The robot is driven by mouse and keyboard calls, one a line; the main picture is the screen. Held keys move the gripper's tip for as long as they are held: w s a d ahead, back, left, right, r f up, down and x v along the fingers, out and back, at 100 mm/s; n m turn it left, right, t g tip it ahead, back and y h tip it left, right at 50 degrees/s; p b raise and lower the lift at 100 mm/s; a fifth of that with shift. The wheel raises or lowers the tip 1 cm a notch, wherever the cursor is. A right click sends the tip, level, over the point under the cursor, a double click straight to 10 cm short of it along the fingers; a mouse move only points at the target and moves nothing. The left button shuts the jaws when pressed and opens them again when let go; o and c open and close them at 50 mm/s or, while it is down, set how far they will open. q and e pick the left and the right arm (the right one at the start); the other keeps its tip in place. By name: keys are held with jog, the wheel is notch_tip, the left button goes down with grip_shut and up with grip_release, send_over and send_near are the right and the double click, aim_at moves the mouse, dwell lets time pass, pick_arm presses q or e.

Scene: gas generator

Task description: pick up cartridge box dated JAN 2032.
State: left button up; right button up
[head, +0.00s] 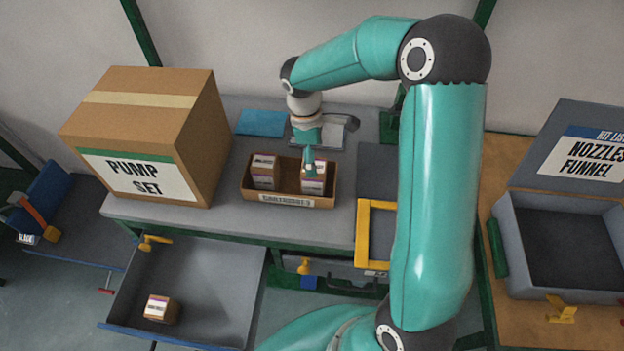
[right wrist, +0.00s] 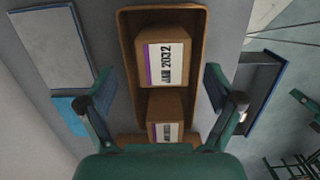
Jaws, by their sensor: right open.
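The cartridge box dated JAN 2032 (right wrist: 163,62) stands in a brown tray (right wrist: 127,60), its label readable in the right wrist view. It appears to be the right-hand box (head: 314,184) in the tray on the bench (head: 285,199) in the head view, where its date is too small to read. A second cartridge box (right wrist: 165,112) stands beside it. My right gripper (head: 309,162) is directly above the right-hand box. In the wrist view my right gripper (right wrist: 160,85) is open, its fingers on either side of the tray, holding nothing. My left gripper is not in view.
A large PUMP SET carton (head: 150,135) stands left of the tray. A blue sheet (head: 261,122) lies behind it. Another small box (head: 160,308) sits in the open drawer (head: 215,275). An open grey NOZZLES FUNNEL case (head: 565,240) stands at right.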

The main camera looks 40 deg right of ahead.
jog(key=f+b, duration=0.1)
jog(key=f, duration=0.1)
jog(key=f+b, duration=0.1)
jog(key=f, duration=0.1)
jog(key=shift+s+a+b, duration=0.15)
jog(key=shift+a+b, duration=0.05)
jog(key=shift+b, duration=0.2)
jog(key=shift+d+f+b, duration=0.1)
jog(key=shift+f+b, duration=0.2)
jog(key=shift+f, duration=0.15)
jog(key=shift+r, duration=0.1)
jog(key=shift+c, duration=0.6)
jog(key=c, duration=1.2)
jog(key=shift+r, duration=0.1)
